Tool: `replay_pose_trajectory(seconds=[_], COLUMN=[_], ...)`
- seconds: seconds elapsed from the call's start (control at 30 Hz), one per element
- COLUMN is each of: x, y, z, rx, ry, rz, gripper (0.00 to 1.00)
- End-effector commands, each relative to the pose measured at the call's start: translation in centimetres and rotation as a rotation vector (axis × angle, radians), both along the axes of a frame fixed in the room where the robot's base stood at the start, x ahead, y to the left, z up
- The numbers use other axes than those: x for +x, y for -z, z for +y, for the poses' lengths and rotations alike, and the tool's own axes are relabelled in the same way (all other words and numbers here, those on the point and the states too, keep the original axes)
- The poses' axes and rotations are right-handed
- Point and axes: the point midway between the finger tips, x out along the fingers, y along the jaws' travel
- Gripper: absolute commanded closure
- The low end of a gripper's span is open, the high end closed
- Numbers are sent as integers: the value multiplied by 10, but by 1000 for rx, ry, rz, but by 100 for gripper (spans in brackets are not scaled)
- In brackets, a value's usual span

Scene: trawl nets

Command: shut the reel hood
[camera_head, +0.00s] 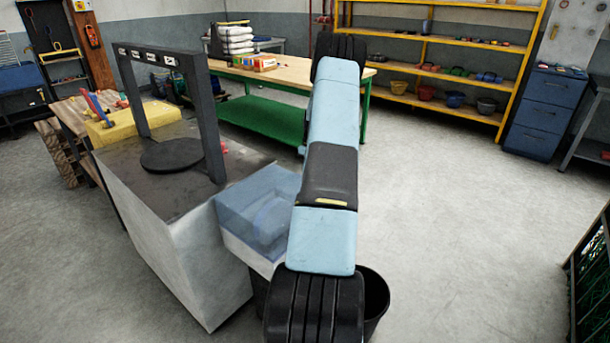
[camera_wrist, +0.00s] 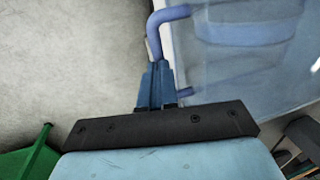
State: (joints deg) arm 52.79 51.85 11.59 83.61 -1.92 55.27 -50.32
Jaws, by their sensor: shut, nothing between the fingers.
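The reel hood (camera_head: 258,205) is a see-through blue cover on a white housing at the right side of the grey machine. Something rounded and blue shows through it. In the wrist view the hood (camera_wrist: 245,60) fills the upper right, and its blue bar handle (camera_wrist: 168,18) stands out from its left side. My gripper (camera_wrist: 157,68) is shut and empty, with its fingertips at the handle's bar and overlapping it in the picture. I cannot tell whether they touch. In the head view my arm hides the gripper and handle, and how far the hood stands open is unclear.
The machine (camera_head: 185,245) carries a dark frame (camera_head: 205,115) and a round black plate (camera_head: 172,154). A black bin (camera_head: 376,300) stands behind my arm. A green-legged workbench (camera_head: 262,118) is beyond.

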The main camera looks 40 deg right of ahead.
Motion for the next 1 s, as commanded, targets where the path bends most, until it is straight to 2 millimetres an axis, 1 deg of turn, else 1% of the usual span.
replay_pose_trajectory(seconds=[0.03, 0.1, 0.3, 0.5, 0.6, 0.7, 0.83, 1.0], x=[1, 3, 5, 6, 6, 7, 7, 7], y=[-13, -27, -69, -104, -117, -125, -130, -131], z=[-2, -3, -12, -19, -21, -23, -23, -23], rx=[-7, -11, -13, -14, -14, -14, -13, -13], ry=[-1, -2, -3, -3, -3, -3, -3, -3], rz=[-6, -10, -14, -14, -13, -13, -12, -12], gripper=[100, 100, 100, 100, 100, 100, 100, 100])
